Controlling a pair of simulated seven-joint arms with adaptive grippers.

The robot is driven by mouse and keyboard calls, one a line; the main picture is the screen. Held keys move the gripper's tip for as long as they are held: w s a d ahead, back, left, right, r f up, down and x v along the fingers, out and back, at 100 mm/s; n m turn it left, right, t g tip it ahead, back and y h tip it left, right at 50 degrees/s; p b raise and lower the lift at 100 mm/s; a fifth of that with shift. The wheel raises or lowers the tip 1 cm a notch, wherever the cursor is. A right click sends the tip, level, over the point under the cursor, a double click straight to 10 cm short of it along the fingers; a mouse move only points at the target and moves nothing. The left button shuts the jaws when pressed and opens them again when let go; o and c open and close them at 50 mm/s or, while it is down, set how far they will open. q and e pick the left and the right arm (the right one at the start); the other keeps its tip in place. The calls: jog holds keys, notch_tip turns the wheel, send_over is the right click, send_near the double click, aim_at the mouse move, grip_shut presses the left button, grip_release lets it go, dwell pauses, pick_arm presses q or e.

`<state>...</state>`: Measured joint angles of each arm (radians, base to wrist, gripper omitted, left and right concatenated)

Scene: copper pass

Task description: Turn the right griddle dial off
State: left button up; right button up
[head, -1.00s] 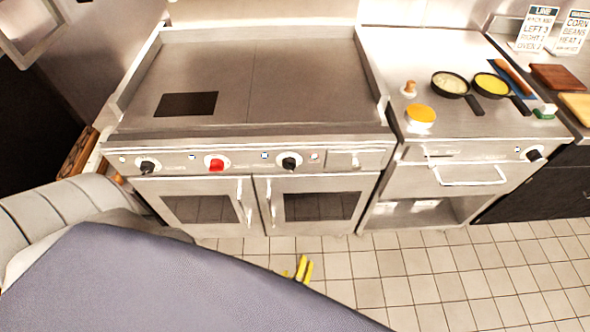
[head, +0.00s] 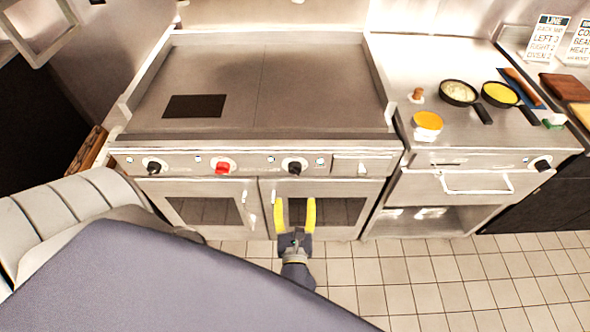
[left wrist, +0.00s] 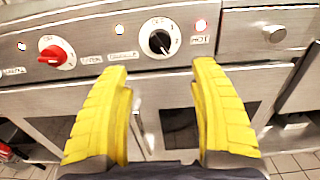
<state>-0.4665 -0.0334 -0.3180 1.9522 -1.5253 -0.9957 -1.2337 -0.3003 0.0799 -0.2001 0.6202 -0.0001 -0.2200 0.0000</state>
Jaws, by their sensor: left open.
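The griddle (head: 300,85) has a front panel with a black dial at left (head: 154,166), a red dial (head: 223,167) in the middle and a black right dial (head: 294,165). In the left wrist view the right dial (left wrist: 160,42) sits beyond and between my fingertips, with numbers around it and a lit red lamp to its right. The red dial (left wrist: 57,56) is left of my fingers. My left gripper (head: 295,203) has yellow fingers, is open and empty, and is below the right dial in front of the oven doors. It touches no dial. My right gripper is out of view.
Oven doors with vertical handles (head: 250,207) are under the panel. Right of the griddle is a steel counter with two pans (head: 458,92), an orange-topped container (head: 428,121) and a drawer handle (head: 475,184). The tiled floor (head: 430,270) in front is clear.

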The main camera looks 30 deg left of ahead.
aim_at(295, 174)
pick_arm(q)
jog(key=x, duration=1.2)
jog(key=shift+w, duration=0.25)
jog(key=c, duration=1.3)
